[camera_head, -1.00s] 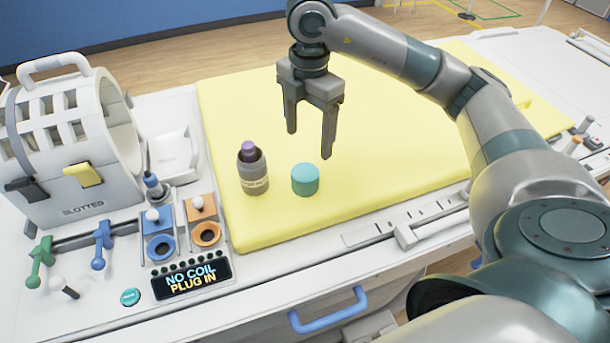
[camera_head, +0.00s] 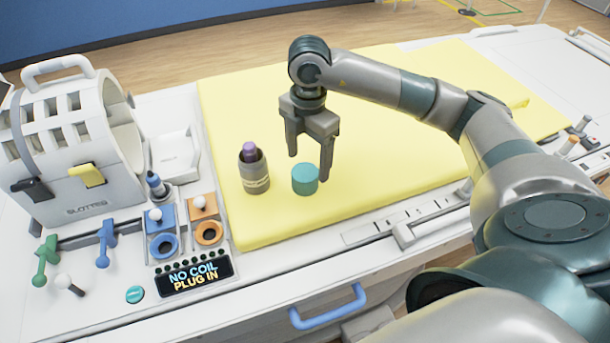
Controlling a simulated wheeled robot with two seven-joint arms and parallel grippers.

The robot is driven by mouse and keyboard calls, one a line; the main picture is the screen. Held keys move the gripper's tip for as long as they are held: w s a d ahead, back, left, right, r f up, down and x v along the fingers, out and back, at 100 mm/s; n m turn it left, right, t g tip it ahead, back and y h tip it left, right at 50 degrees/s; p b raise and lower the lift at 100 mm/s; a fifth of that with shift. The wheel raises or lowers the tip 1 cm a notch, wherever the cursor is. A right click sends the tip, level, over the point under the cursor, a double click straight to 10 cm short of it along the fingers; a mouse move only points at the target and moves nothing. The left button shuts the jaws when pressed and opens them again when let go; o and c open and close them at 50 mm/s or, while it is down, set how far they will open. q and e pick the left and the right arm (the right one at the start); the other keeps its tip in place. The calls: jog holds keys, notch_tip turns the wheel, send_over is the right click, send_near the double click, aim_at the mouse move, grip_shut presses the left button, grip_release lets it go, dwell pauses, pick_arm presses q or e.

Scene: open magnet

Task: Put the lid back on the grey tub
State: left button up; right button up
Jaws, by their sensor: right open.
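The grey tub (camera_head: 256,180) stands upright on the yellow mat with a pale label on its front. Its top is open, and a purple-topped thing (camera_head: 249,149) sticks out of it. My right gripper (camera_head: 309,168) is open and empty, fingers pointing down, above and at the lid in the picture. One fingertip shows near the lid's right edge; I cannot tell whether it touches. My left gripper is not in view.
The yellow mat (camera_head: 400,160) is otherwise clear. A blue handle (camera_head: 328,309) is on the front edge.

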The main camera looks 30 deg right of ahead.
aim_at(305, 171)
jog(key=shift+a+f+p, duration=0.2)
jog(key=shift+f+p, duration=0.35)
notch_tip(305, 171, down, 3)
jog(key=shift+a+f+p, duration=0.1)
jog(key=shift+a+p, duration=0.05)
jog(key=shift+p, duration=0.5)
jog(key=shift+f, duration=0.35)
jog(key=shift+w, duration=0.1)
jog(key=c, duration=1.1)
jog(key=shift+r, duration=0.15)
